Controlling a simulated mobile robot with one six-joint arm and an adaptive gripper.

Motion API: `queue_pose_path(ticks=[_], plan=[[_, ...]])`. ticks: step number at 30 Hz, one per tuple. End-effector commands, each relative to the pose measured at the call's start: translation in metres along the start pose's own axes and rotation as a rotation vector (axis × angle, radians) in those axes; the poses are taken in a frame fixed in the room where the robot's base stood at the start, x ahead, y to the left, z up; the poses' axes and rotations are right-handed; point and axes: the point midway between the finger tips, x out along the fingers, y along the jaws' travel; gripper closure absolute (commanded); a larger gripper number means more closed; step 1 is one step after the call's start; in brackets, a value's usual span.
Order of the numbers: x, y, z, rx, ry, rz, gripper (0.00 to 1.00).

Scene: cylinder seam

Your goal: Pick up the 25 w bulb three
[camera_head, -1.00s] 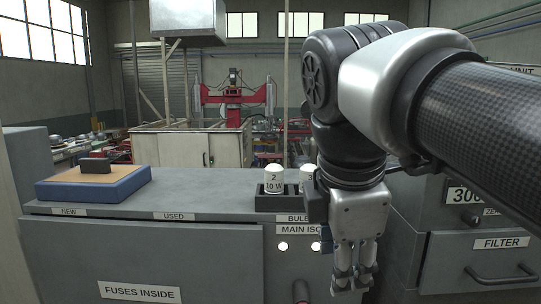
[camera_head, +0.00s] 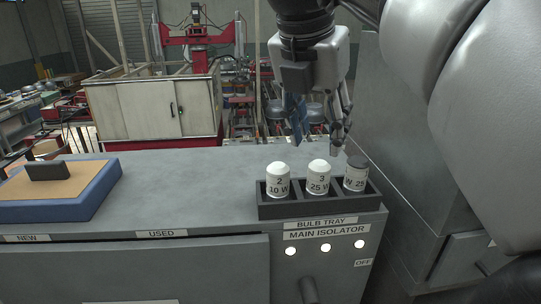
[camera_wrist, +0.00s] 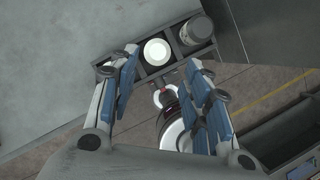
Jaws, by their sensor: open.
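The bulb three (camera_head: 318,177), white and marked 3 and 25 W, stands upright in the middle compartment of the dark bulb tray (camera_head: 290,211). A white bulb 2 (camera_head: 278,180), marked 10 W, stands on its left. A grey-topped bulb (camera_head: 356,174), marked 25, stands on its right. My gripper (camera_head: 320,143) is open and empty, pointing down above and behind the tray. In the wrist view the white round top of bulb three (camera_wrist: 157,52) shows between my spread fingers, with the grey-topped bulb (camera_wrist: 195,30) to its right. My left finger partly hides the left compartment.
A blue box with a tan top and dark handle (camera_head: 80,196) sits at the left of the grey cabinet top. The cabinet top (camera_head: 190,185) between it and the tray is clear. A grey cabinet (camera_head: 390,150) stands close on the right.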

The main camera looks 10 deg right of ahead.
Motion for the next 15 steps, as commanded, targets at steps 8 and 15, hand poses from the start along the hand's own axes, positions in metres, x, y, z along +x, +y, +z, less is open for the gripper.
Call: queue_pose_path(ticks=[8, 15], plan=[[0.038, 0.000, 0.000, 0.001, 0.001, 0.001, 0.56], [0.061, 0.001, -0.001, 0.001, 0.003, -0.002, 0.56]])
